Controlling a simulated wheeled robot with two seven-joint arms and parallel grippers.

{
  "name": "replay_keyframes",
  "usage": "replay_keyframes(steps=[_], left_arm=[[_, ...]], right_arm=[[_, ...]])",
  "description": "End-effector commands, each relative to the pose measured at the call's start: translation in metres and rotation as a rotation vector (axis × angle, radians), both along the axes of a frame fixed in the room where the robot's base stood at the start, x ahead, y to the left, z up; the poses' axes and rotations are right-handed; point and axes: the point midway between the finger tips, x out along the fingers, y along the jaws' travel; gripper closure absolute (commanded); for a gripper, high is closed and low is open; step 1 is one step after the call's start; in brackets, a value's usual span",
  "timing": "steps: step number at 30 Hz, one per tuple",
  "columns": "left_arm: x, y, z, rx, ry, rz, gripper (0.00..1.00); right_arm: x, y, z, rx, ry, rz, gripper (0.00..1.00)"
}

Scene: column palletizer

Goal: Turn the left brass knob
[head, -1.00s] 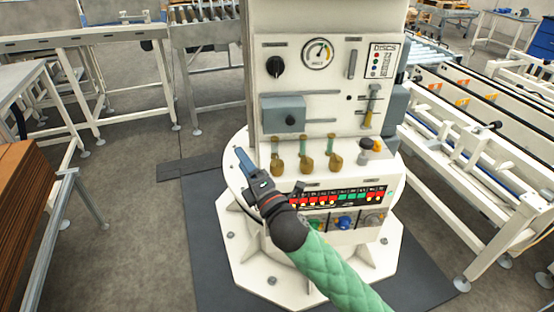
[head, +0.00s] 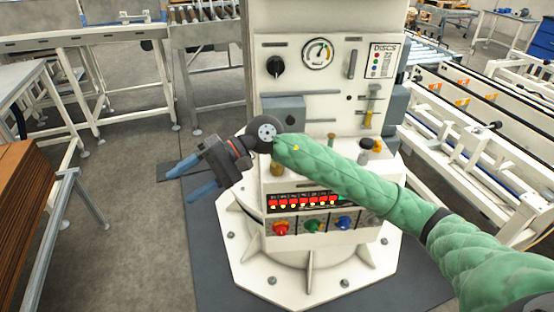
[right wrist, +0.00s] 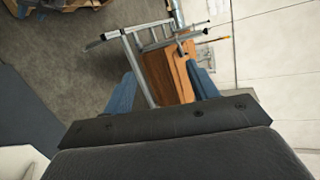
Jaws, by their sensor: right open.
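Three brass knobs on the front of the white column are mostly behind my right forearm. Only a lower bit of the left brass knob (head: 277,169) shows just under the arm; the middle and right ones are hidden. My right gripper (head: 192,178) is left of the column, apart from the knob, with its blue fingers spread and pointing left. The fingers also show spread and empty in the right wrist view (right wrist: 162,80). My left gripper is not in view.
The column carries a gauge (head: 318,53), a black dial (head: 275,67) and a lit display above red (head: 281,228), green (head: 312,225) and blue (head: 344,222) knobs. A brown stack (head: 22,200) stands far left. A conveyor (head: 480,140) stands right.

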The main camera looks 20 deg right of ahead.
Motion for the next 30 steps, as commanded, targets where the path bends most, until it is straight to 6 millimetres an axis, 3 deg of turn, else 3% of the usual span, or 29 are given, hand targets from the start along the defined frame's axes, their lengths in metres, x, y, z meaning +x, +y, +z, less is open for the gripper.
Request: replay_keyframes(steps=[5, 9, 15, 18, 24, 30], left_arm=[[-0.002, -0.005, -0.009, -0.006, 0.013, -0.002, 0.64], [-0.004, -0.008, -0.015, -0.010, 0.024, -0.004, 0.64], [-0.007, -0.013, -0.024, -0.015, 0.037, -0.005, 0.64], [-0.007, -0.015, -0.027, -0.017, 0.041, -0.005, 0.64], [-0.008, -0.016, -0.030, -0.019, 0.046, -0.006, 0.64], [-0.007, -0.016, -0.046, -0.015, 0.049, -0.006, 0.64]], right_arm=[[0.027, -0.043, -0.024, -0.292, -0.318, 0.155, 0.42], [0.054, -0.092, -0.032, -0.531, -0.516, 0.297, 0.42], [0.090, -0.170, -0.022, -0.849, -0.685, 0.501, 0.42], [0.101, -0.199, -0.013, -0.959, -0.717, 0.579, 0.42], [0.110, -0.227, -0.003, -1.058, -0.729, 0.650, 0.42], [0.110, -0.228, -0.013, -1.060, -0.728, 0.655, 0.42]])
